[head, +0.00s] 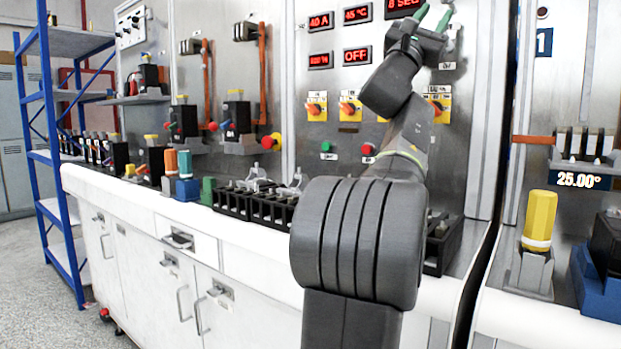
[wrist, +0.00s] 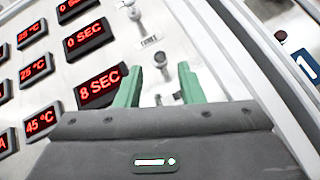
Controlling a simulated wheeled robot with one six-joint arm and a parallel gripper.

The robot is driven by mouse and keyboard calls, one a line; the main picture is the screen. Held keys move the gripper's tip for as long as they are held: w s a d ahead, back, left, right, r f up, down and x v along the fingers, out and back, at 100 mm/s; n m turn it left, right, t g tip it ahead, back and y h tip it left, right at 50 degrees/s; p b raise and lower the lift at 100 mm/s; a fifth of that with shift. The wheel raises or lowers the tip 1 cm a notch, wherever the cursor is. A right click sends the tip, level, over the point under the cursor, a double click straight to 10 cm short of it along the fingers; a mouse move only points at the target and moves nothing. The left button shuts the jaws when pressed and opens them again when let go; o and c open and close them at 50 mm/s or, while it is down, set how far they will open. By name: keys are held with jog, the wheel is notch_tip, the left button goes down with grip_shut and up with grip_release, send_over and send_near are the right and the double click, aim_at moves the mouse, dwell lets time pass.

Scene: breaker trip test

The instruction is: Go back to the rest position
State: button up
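My gripper (head: 433,19) is raised in front of the upper part of the metal test panel (head: 474,100) in the head view. Its two green fingers (wrist: 158,86) stand apart in the wrist view, with nothing between them. A small metal toggle switch (wrist: 161,58) shows beyond the gap between the fingers. I cannot tell whether the fingers touch the panel. Red displays on the panel read "8 SEC" (wrist: 101,87) and "45 °C" (wrist: 40,121) in the wrist view. My arm hides part of the panel and the bench behind it.
A white bench (head: 240,240) runs along the panel and carries black terminal blocks (head: 252,205) and several coloured parts. A yellow-handled part (head: 539,220) stands on the right bench. A blue shelf rack (head: 52,150) is at the left. Grey floor (head: 40,300) is open at lower left.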

aim_at(443, 2)
jog(key=p+x, duration=0.1)
jog(key=x, duration=0.3)
jog(key=shift+w+d+r+p, duration=0.1)
jog(key=shift+d+r+p, duration=0.1)
jog(key=shift+r+p, duration=0.25)
jog(key=shift+p, duration=0.25)
jog(key=y+p, duration=0.1)
jog(key=p, duration=0.1)
jog(key=n+y+p, duration=0.1)
jog(key=p, duration=0.2)
jog(key=shift+s+a+r+n+t+y, duration=0.2)
jog(key=shift+s+r+n+t+y, duration=0.1)
jog(key=shift+r, duration=0.1)
jog(key=y+p, duration=0.1)
jog(key=p, duration=0.4)
jog(key=shift+a+r+n+y, duration=0.1)
jog(key=shift+r+n+y, duration=0.2)
jog(key=shift+n+y, duration=0.1)
jog(key=r+n+g+y+p, duration=0.1)
jog(key=y+p, duration=0.1)
jog(key=p, duration=0.8)
jog(key=shift+s, duration=0.1)
jog(key=p, duration=0.2)
jog(key=shift+g+y+p, duration=0.3)
jog(key=shift+g+p, duration=0.05)
jog(key=shift+g, duration=0.05)
jog(key=shift+f, duration=0.1)
